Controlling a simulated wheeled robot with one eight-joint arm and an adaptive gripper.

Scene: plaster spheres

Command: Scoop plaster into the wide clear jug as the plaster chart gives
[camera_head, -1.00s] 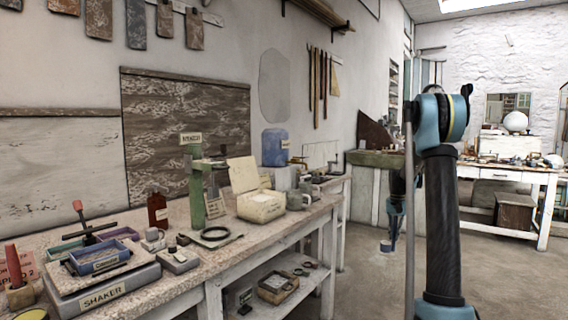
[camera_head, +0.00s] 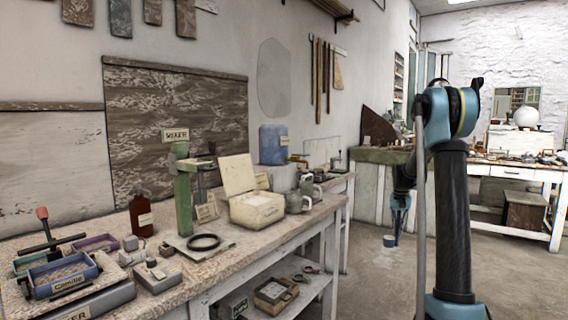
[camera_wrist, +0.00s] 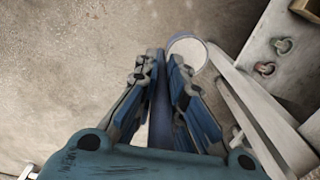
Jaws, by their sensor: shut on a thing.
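My gripper (camera_wrist: 165,95) is shut on the blue handle of a scoop (camera_wrist: 187,50). The scoop's round bowl has a blue rim and a pale grey inside; I cannot tell whether it holds plaster. In the head view, the scoop (camera_head: 390,241) hangs below my gripper (camera_head: 397,215), over the floor and right of the bench. Two greyish jugs (camera_head: 296,203) stand on the bench beside an open cream box (camera_head: 258,209). I cannot tell which jug is the wide clear one. I cannot make out a plaster chart among the small labels.
A green mixer stand (camera_head: 184,195), a dark ring (camera_head: 203,242), a brown bottle (camera_head: 141,215) and a blue tray (camera_head: 63,274) occupy the bench (camera_head: 225,262). A blue container (camera_head: 273,145) stands behind. The wrist view shows a pale ledge on the right.

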